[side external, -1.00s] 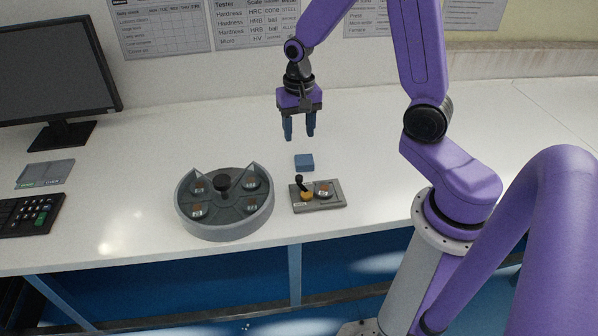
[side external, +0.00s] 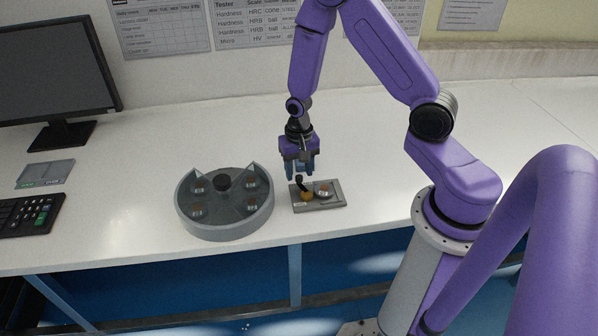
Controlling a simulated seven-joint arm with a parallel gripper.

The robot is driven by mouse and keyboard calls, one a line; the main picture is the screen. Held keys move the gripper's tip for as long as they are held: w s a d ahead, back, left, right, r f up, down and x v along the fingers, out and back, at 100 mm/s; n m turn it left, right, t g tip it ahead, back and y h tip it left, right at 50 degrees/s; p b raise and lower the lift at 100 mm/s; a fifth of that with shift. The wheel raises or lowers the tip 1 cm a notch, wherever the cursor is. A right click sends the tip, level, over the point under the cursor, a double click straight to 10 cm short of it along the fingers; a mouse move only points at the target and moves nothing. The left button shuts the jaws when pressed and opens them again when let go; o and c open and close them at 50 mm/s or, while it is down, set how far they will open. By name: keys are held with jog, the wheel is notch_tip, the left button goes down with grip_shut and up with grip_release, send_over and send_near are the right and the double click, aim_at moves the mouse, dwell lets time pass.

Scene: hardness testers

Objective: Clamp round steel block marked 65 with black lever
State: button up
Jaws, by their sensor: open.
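A round steel block (side external: 323,191) sits on the right part of a small grey base plate (side external: 330,203); its marking is too small to read. A black lever (side external: 299,182) with a yellow-orange foot (side external: 306,197) stands on the left part of the plate, upright and leaning a little. My gripper (side external: 301,174) is open and points down just behind the plate, close to the lever. I cannot tell whether the fingers touch anything.
A monitor (side external: 52,75), a keyboard (side external: 30,213) and a card (side external: 45,173) are at the far left. The table's right side is clear.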

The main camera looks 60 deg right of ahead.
jog(key=shift+f, duration=0.6)
grip_shut()
